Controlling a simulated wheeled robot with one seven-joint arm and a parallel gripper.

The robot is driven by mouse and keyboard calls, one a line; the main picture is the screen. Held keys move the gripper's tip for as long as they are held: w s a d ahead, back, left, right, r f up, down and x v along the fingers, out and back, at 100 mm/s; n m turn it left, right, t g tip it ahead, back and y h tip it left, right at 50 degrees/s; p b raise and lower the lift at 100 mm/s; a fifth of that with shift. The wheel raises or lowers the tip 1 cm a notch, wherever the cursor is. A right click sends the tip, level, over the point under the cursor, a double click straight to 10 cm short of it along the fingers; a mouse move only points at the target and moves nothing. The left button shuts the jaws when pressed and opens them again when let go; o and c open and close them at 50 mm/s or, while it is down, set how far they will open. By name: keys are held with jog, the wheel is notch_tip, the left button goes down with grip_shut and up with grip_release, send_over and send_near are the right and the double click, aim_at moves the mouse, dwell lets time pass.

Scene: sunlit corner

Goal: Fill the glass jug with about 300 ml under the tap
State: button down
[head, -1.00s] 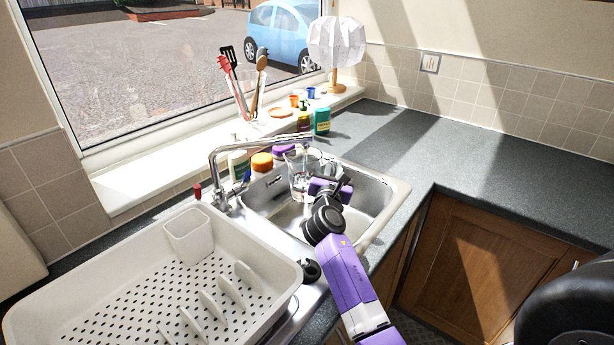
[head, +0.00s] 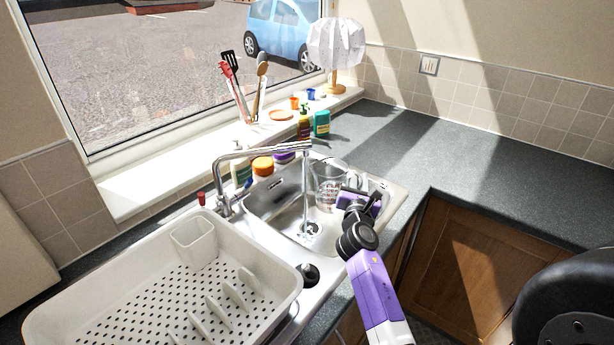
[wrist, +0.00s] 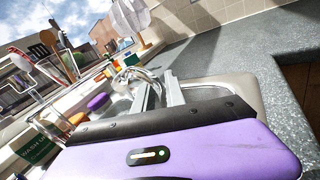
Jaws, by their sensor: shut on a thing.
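The clear glass jug (head: 326,184), with red markings on its side, is held upright in the sink, to the right of the tap's stream. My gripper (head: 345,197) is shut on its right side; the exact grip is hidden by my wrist. In the wrist view, the fingers (wrist: 158,93) point toward the jug, which is hard to make out there. The chrome tap (head: 262,152) is running. Its water stream (head: 305,185) falls beside the jug to the sink floor near the drain (head: 312,228). The water level in the jug is too small to read.
The steel sink (head: 385,205) surrounds the jug closely. A white dish rack (head: 110,295) fills the left side. Bottles and an orange-lidded jar (head: 262,165) stand behind the sink. The grey counter (head: 400,140) at the right is clear.

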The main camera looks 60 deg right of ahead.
jog(key=shift+s+r, duration=0.1)
jog(key=shift+r, duration=0.05)
jog(key=s+r+p, duration=0.1)
jog(key=s+p, duration=0.2)
jog(key=shift+d+r+p, duration=0.15)
jog(key=shift+r+p, duration=0.15)
jog(key=shift+r, duration=0.1)
dwell(0.7)
